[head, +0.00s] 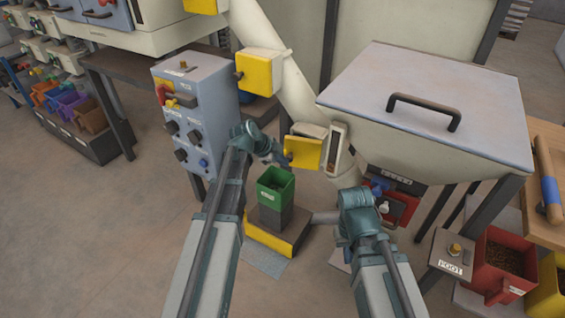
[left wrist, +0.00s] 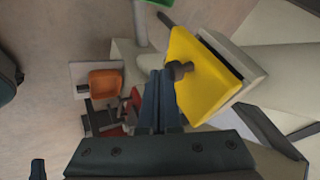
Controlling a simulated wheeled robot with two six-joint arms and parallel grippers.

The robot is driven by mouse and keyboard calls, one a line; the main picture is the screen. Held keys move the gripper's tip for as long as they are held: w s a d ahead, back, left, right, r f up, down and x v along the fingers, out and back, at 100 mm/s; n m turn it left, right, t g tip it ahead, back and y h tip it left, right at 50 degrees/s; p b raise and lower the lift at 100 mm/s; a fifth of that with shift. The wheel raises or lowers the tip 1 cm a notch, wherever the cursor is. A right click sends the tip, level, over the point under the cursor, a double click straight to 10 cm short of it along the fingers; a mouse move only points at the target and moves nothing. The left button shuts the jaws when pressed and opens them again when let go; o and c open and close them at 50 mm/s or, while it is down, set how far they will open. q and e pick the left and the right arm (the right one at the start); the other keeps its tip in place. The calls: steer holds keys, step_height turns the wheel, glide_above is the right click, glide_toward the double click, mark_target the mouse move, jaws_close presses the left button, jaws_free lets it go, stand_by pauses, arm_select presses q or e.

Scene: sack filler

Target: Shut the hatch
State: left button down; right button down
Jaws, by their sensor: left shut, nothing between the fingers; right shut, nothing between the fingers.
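A yellow hatch plate (head: 303,152) with a dark knob stands out to the left of a pale framed opening (head: 336,147) on the slanting spout. In the left wrist view the yellow plate (left wrist: 205,82) is tilted and its knob (left wrist: 179,70) faces me. My left gripper (head: 279,154) is just left of the plate, shut and empty. Its closed fingers (left wrist: 160,82) show beside the plate's near edge; whether they touch it I cannot tell. My right gripper (head: 357,203) is shut, below and right of the hatch; its fingertips are mostly hidden.
A grey control box (head: 205,110) stands left of my left arm. A green bin (head: 275,187) stands below the spout. A large lidded hopper (head: 430,95) fills the right. Another yellow box (head: 258,72) sits higher on the pipe. Open floor lies at lower left.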

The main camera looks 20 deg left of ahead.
arm_select(q)
steer(key=w, duration=0.1)
steer(key=w+a+m, duration=0.1)
steer(key=w+a+m+g+h, duration=0.1)
steer(key=w, duration=0.1)
stand_by(0.6)
